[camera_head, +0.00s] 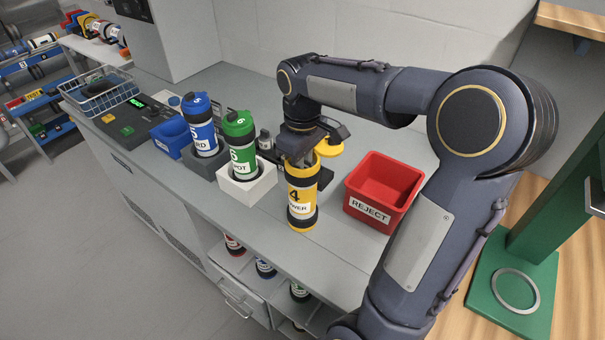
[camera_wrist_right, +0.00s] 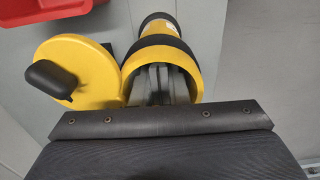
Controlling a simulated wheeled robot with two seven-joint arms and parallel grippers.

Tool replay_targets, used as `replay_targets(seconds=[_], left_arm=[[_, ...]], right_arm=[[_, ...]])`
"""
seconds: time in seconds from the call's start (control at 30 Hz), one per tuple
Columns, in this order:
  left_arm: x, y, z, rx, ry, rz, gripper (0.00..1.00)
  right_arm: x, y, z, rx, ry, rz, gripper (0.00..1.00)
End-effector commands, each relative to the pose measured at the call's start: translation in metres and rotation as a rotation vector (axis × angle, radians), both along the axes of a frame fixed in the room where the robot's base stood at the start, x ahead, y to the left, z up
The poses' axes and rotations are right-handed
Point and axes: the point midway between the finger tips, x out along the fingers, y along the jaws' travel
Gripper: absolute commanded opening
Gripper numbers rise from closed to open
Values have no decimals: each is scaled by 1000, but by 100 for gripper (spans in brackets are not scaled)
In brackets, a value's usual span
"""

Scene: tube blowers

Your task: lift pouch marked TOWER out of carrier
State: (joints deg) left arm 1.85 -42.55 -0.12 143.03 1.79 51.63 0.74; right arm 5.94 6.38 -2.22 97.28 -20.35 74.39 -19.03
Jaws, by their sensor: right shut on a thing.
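The yellow carrier (camera_head: 303,196) with black bands stands on the grey counter, its label showing a 4 and "OWER". Its round yellow lid (camera_head: 329,148) is swung open to the side; the lid also shows in the wrist view (camera_wrist_right: 78,75) with a black knob. My right gripper (camera_head: 299,160) points down into the carrier's open mouth. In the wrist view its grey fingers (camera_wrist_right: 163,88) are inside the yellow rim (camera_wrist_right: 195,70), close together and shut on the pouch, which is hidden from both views. My left gripper is not in view.
A red REJECT bin (camera_head: 385,185) stands just right of the carrier. A green tube (camera_head: 240,140) in a white block and a blue tube (camera_head: 201,125) in a grey block stand to its left. A blue bin (camera_head: 170,138) and a wire basket (camera_head: 98,92) are farther left.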

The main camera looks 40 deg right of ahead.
Motion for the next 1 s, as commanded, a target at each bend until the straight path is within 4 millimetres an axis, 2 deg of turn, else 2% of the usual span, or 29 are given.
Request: replay_targets(seconds=[0.17, 0.37, 1.0], left_arm=[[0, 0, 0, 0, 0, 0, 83], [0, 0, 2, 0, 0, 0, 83], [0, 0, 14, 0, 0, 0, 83]], right_arm=[[1, 0, 6, 0, -2, 0, 0], [1, 0, 29, -1, -5, 0, 0], [1, 0, 154, 1, -2, 1, 0]])
